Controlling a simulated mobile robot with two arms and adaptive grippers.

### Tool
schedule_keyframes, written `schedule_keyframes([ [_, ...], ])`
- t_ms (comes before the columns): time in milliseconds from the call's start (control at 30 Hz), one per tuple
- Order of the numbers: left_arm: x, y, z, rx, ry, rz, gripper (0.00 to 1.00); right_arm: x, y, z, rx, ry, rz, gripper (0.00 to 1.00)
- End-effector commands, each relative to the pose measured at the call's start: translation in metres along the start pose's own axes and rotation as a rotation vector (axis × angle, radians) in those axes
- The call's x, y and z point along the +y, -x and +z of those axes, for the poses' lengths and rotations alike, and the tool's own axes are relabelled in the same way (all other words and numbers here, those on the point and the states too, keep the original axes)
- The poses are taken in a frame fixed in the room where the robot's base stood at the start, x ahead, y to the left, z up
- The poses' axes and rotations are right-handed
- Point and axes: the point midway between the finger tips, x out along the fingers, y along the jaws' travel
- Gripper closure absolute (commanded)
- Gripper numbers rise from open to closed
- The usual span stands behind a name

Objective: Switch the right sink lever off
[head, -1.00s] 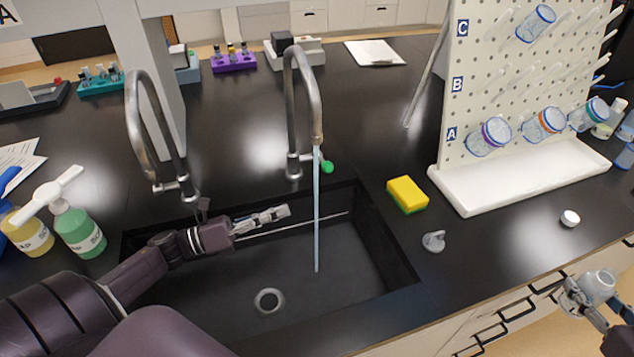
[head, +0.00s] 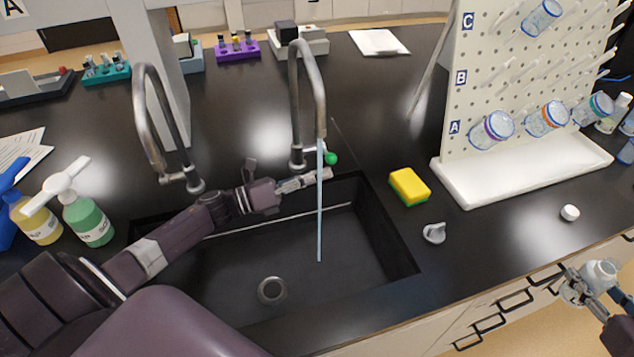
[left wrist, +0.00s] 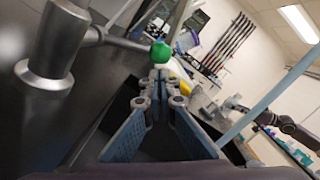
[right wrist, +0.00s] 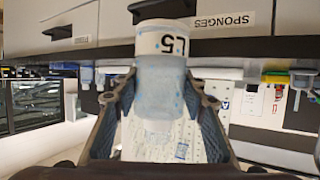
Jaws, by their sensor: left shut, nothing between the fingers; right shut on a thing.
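The right sink tap (head: 309,95) has water (head: 320,215) running from its spout into the sink. Its lever ends in a green knob (head: 331,158) on the right of the tap base. My left gripper (head: 328,175) is shut and empty, just below the knob in the head view. In the left wrist view the green knob (left wrist: 160,52) stands right beyond the closed fingertips (left wrist: 160,76); I cannot tell whether they touch. My right gripper (head: 580,282) is shut on a translucent container (right wrist: 160,85) marked L5, off the counter's front edge.
The left tap (head: 160,130) stands behind the sink (head: 390,235). A yellow sponge (head: 409,185) and a grey stopper-like piece (head: 434,233) lie right of the sink. A pegboard rack (head: 500,185) stands further right. Soap bottles (head: 85,215) stand at left.

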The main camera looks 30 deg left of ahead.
Motion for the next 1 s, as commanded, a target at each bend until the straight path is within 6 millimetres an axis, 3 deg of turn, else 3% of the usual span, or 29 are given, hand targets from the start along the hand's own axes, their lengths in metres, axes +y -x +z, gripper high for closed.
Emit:
schedule_keyframes([
  [1000,-0.0056,-0.0012,0.0116,0.000,0.094,0.009,1.00,0.0000,0.0036,-0.0092,0.000,0.000,0.000,0.84],
])
